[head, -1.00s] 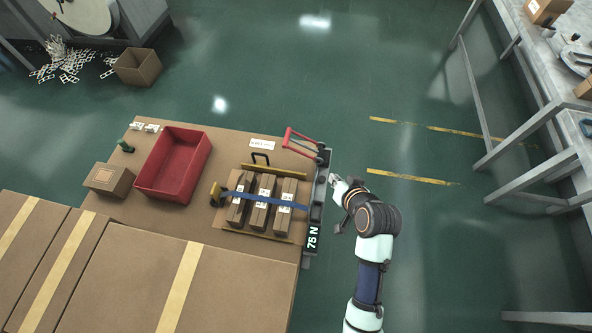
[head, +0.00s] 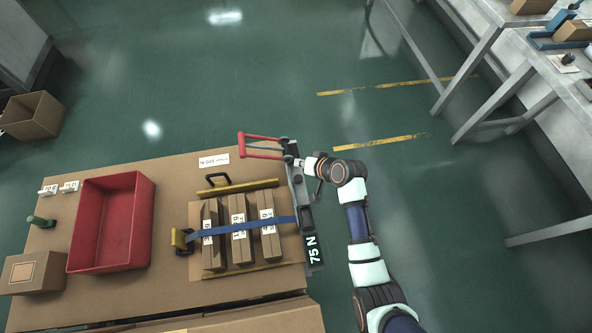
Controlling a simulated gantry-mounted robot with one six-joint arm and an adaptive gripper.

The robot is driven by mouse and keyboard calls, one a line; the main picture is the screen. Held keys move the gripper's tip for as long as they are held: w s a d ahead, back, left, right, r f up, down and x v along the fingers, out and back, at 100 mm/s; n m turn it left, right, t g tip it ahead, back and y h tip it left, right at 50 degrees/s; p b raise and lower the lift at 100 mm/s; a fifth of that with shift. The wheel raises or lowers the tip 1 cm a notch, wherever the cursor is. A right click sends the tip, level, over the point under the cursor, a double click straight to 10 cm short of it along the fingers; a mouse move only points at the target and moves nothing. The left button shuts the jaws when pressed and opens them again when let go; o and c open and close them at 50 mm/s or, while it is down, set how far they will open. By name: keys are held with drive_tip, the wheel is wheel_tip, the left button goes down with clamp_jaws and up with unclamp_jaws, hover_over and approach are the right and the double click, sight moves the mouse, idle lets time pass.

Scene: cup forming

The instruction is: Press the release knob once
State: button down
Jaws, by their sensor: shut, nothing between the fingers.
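A dark tensioner rail (head: 305,213) marked "75 N" stands along the right edge of the table. A red handle (head: 260,146) sticks out left from its far end. A blue strap (head: 250,226) runs from the rail across several small boxes (head: 239,234) to a yellow and black block (head: 181,241) at the left. My gripper (head: 297,162) is shut and empty at the rail's far end, just right of the red handle's base. Its tips are small here, and I cannot tell whether they touch anything. I cannot make out the release knob clearly; my gripper may cover it.
A red bin (head: 112,222), a brown carton (head: 36,272) and a green peg (head: 40,221) are on the table's left part. Open floor (head: 400,200) lies right of my arm, with a grey bench (head: 560,90) beyond.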

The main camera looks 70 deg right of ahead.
sight(297, 176)
drive_tip(key=shift+f, duration=0.1)
wheel_tip(297, 176, down, 8)
drive_tip(key=b, duration=0.8)
drive_tip(key=shift+w, duration=0.1)
drive_tip(key=shift+f, duration=0.25)
drive_tip(key=shift+f, duration=0.1)
idle(0.6)
drive_tip(key=shift+f+b, duration=0.3)
drive_tip(key=shift+f, duration=0.05)
drive_tip(key=shift+f+b, duration=0.5)
drive_tip(key=shift+f, duration=0.3)
idle(0.9)
drive_tip(key=shift+r+p, duration=1.25)
drive_tip(key=shift+p, duration=0.1)
